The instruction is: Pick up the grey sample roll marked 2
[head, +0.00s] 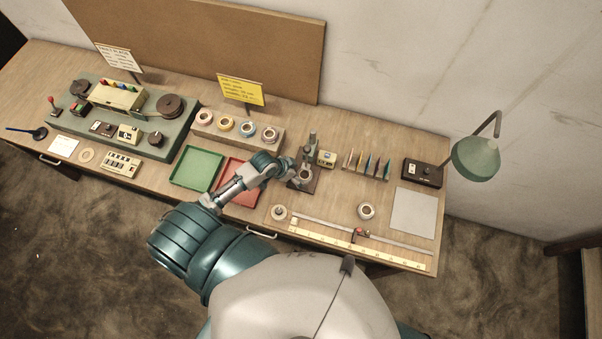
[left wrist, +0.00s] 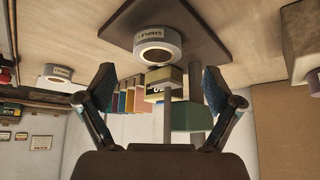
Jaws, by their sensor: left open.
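A grey-white sample roll (head: 304,177) stands on the dark base plate of the small gauge stand (head: 311,145). In the left wrist view, which is upside down, this roll (left wrist: 168,37) shows a "SAMPLE" label whose number I cannot read. A second grey-white roll (head: 366,211) lies on the open table to the right; it also shows in the left wrist view (left wrist: 58,72), its mark too small to read. My left gripper (head: 289,168) is open and empty, close beside the stand's roll, which appears beyond and between the open fingers (left wrist: 158,84). My right gripper is out of view.
The gauge stand's post rises close behind the nearer roll. A red tray (head: 236,194) and green tray (head: 196,168) lie left. Several colored upright pieces (head: 366,166) stand right of the stand. A ruler (head: 370,247) runs along the front edge.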

